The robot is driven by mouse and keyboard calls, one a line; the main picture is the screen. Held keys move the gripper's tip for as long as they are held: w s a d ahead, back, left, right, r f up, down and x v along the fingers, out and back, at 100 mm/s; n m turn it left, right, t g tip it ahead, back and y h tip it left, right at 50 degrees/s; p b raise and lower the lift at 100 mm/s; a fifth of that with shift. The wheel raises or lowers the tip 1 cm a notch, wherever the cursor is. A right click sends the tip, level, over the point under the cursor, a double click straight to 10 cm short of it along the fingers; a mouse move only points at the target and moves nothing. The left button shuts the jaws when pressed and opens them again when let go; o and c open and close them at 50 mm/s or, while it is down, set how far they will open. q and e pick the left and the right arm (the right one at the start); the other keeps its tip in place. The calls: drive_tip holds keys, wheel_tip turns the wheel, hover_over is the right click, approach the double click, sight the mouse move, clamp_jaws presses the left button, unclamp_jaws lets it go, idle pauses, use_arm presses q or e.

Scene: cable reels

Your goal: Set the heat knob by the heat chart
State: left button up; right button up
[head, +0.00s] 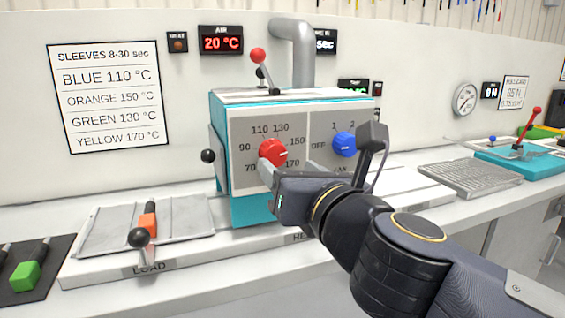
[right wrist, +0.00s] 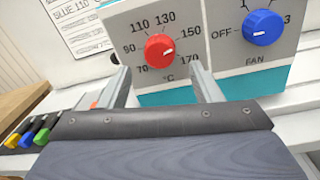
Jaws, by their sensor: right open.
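The red heat knob (head: 272,152) is on the front of the teal and grey heater (head: 250,206), inside a dial marked 70 to 170 °C. In the right wrist view the knob (right wrist: 160,51) has its white mark pointing right, toward the 150–170 side. The heat chart (head: 108,96) on the wall reads blue 110, orange 150, green 130, yellow 170 °C. My right gripper (right wrist: 163,85) is open and empty in front of the knob, its fingers to either side and below it in that view. My left gripper is out of view.
A blue fan knob (head: 344,144) sits right of the heat knob. The air display (head: 221,40) reads 20 °C. A red-ball lever (head: 258,56) stands on top.

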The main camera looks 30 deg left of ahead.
drive_tip(key=v, duration=0.2)
drive_tip(key=shift+s+d+f, duration=0.1)
drive_tip(key=shift+s+d, duration=0.15)
drive_tip(key=shift+d, duration=0.05)
drive_tip(key=w+d+f+n+h, duration=0.1)
drive_tip(key=d+f+n, duration=0.4)
drive_tip(key=d+n, duration=0.35)
drive_tip(key=w+d+f+n+h, duration=0.1)
drive_tip(key=d+f+n+h, duration=0.1)
drive_tip(key=d+f+n, duration=0.5)
drive_tip(key=s+d+f+n+g+h, duration=0.4)
drive_tip(key=s+d+f, duration=0.3)
drive_tip(key=d+f, duration=0.45)
drive_tip(key=s+d+f+n+g+h, duration=0.1)
drive_tip(key=s+d+f+n+h, duration=0.2)
drive_tip(key=s+d+f+n, duration=0.6)
drive_tip(key=w+d+r+m+p, duration=0.1)
drive_tip(key=r+p, duration=1.2)
drive_tip(key=p, duration=0.1)
drive_tip(key=w+d+r+m+p, duration=0.1)
drive_tip(key=d+r+p, duration=0.1)
drive_tip(key=r+p, duration=1.1)
drive_tip(key=shift+r+g+h+p, duration=0.2)
drive_tip(key=shift+g+h+p, duration=0.1)
drive_tip(key=shift+p, duration=0.25)
